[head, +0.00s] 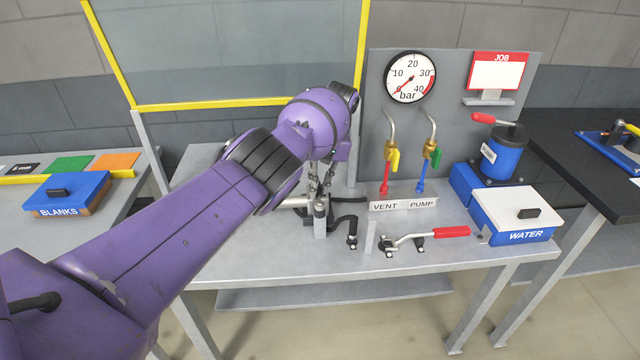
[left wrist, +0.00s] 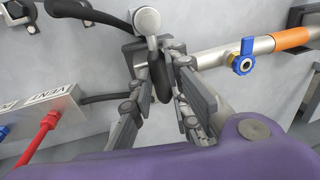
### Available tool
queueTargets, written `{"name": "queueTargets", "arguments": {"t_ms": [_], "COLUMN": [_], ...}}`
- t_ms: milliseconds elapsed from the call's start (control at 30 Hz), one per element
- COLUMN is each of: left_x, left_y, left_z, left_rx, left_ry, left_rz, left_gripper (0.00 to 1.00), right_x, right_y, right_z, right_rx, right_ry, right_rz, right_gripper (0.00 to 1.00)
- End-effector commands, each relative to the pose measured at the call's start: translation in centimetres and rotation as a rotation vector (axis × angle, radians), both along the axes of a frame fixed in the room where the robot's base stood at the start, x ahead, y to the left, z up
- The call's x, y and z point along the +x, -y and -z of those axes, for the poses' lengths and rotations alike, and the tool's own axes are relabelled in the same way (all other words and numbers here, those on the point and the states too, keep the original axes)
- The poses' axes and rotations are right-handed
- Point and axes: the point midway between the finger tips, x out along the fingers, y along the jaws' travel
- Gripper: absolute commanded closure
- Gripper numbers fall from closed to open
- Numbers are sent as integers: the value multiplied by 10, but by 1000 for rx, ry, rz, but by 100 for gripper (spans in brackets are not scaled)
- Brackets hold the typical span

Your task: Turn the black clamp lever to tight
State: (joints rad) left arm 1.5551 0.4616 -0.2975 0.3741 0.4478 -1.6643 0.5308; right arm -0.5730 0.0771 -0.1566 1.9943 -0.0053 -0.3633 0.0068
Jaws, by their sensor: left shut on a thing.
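In the head view my left gripper (head: 321,182) points down onto the clamp fixture (head: 320,218) on the grey bench. In the left wrist view the left gripper (left wrist: 160,60) has its two fingers on either side of the black clamp lever (left wrist: 161,86), shut on it. The lever sits below a round-topped silver post (left wrist: 147,20). In the head view the lever is mostly hidden by the gripper, so its exact angle is hard to tell. My right gripper is not in view.
A red-handled toggle clamp (head: 450,232) lies right of the fixture. The VENT/PUMP block (head: 403,203) stands behind, below a pressure gauge (head: 410,77). In the left wrist view a pipe with a blue valve (left wrist: 243,57) runs beside the lever. A WATER box (head: 515,218) stands further right.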

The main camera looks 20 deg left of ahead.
Motion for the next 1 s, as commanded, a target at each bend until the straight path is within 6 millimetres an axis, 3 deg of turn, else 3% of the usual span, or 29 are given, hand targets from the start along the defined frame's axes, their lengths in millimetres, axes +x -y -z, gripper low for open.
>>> {"name": "queueTargets", "arguments": {"t_ms": [133,167,300,667,767,1000], "left_x": [-1,-1,0,1,3,7], "left_y": [-1,-1,-1,0,2,12], "left_z": [0,0,0,-5,-18,-69], "left_rx": [1,1,-1,0,-1,-1], "left_ry": [-1,-1,-1,2,3,4], "left_rz": [-6,-6,-4,-2,-2,-3], "left_gripper": [100,80,65,65,65,65], "right_x": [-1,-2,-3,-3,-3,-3], "right_y": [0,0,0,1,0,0], "right_z": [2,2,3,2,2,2], "right_rx": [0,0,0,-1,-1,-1], "right_ry": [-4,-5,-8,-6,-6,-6], "right_rz": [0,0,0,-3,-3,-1], "right_gripper": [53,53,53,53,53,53]}}
